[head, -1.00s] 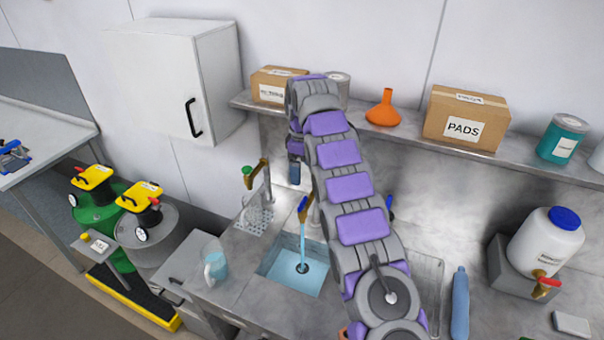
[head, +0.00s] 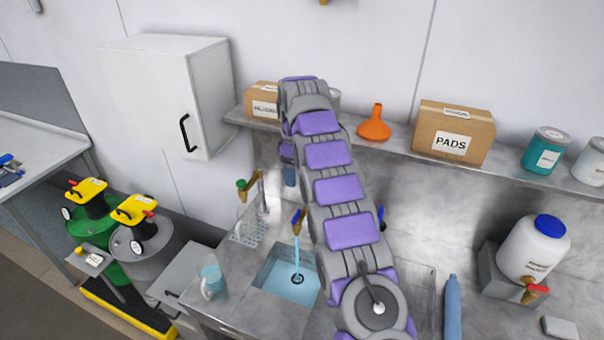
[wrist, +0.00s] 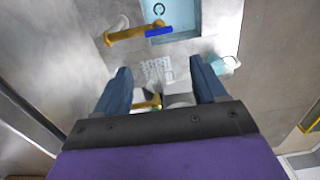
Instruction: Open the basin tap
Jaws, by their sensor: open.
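The basin tap (head: 299,220) is a brass spout with a blue lever, standing at the back of the sunken basin (head: 272,287). A pale blue stream runs from its spout into the basin in the head view. In the wrist view the tap (wrist: 128,34) shows at the top, its blue lever beside the basin edge (wrist: 200,22). My gripper (wrist: 160,68) is open and empty, apart from the tap. In the head view a finger of my gripper (head: 290,176) shows behind the tap, near the wall; my arm hides the rest.
A second brass tap (head: 250,184) with a green knob stands left over a drain grid (head: 247,232). A jug (head: 211,282) stands left of the basin. A shelf (head: 398,142) with boxes and an orange funnel (head: 375,124) runs above. A white canister (head: 533,250) stands right.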

